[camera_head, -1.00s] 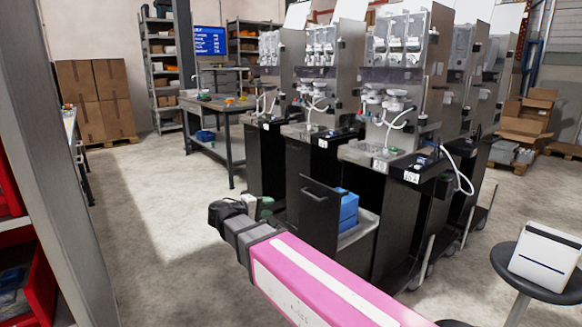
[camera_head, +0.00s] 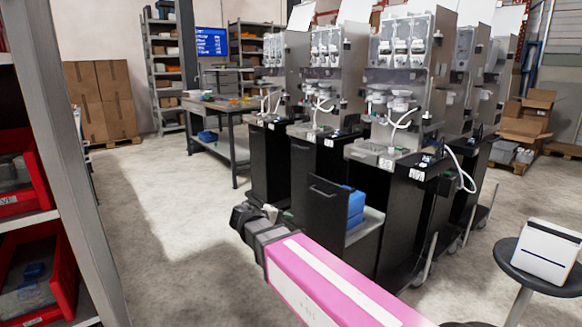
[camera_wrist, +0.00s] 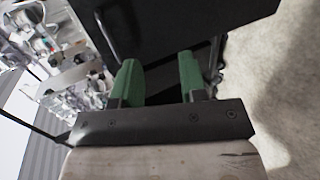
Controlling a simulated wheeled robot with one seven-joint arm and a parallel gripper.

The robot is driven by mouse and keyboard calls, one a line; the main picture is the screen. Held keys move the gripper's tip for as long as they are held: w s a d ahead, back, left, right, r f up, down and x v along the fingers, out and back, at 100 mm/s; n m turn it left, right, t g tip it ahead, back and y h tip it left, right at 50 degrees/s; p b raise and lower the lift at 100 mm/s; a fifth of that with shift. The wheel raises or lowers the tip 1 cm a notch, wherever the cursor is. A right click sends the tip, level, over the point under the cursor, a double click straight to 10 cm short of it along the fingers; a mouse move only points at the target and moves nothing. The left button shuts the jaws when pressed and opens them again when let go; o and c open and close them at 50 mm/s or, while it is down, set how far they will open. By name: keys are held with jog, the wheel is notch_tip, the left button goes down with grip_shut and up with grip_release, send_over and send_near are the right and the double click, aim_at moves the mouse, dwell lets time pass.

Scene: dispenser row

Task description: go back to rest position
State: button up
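My gripper (camera_wrist: 158,82) shows in the wrist view with its two green fingers apart and nothing between them. In the head view my pink arm reaches up from the bottom, and its dark wrist end hides most of the gripper. The gripper is in front of the dispenser row, near a black cabinet with a pulled-out drawer (camera_head: 336,205). Blue boxes (camera_head: 356,205) sit in that drawer.
Dispenser machines (camera_head: 398,85) stand in a row on black cabinets. Red bins (camera_head: 20,180) on a rack are close at left. A stool (camera_head: 520,270) carrying a white device (camera_head: 545,250) stands at right. Open floor (camera_head: 175,215) lies left of the cabinets.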

jog(key=s+d+f+m+g+y, duration=0.3)
jog(key=s+d+f+y, duration=0.2)
jog(key=d+f, duration=0.5)
jog(key=s+d+f+m+g+y, duration=0.4)
jog(key=d+f+y, duration=0.2)
jog(key=d+f, duration=0.4)
jog(key=shift+s+d+f, duration=0.25)
jog(key=shift+s+d, duration=0.1)
jog(key=shift+d, duration=0.3)
jog(key=shift+w+d, duration=0.1)
